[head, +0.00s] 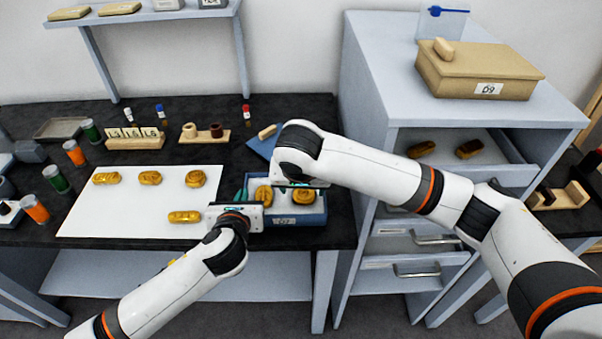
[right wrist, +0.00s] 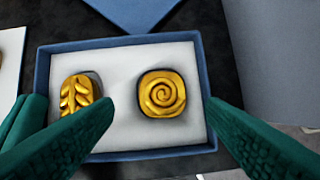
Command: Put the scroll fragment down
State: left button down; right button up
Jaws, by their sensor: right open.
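The scroll fragment (right wrist: 161,93), a gold piece with a spiral relief, lies in a dark recess on the white lining of a blue tray (right wrist: 122,44). In the head view the fragment (head: 303,197) shows below my right gripper (head: 301,185). In the right wrist view the green fingers of my right gripper (right wrist: 157,104) are apart, one on either side of the fragment, without visible contact. A gold leaf-patterned fragment (right wrist: 76,92) sits to its left in the tray. My left gripper (head: 240,196) is at the tray's left end; its jaws are too hidden to judge.
A white sheet (head: 130,212) with several gold fragments lies left of the tray. Jars, small racks and a blue board (head: 262,146) stand around it. A grey cabinet (head: 362,75) with an open drawer (head: 490,152) rises on the right, carrying a tan box (head: 470,66).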

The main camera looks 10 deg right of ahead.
pick_arm(q)
jog(key=shift+s+a, duration=0.1)
jog(key=shift+s, duration=0.05)
pick_arm(e)
jog(key=v, duration=0.8)
jog(key=shift+r, duration=0.2)
pick_arm(q)
jog(key=c, duration=1.6)
grip_release()
jog(key=shift+o, duration=0.2)
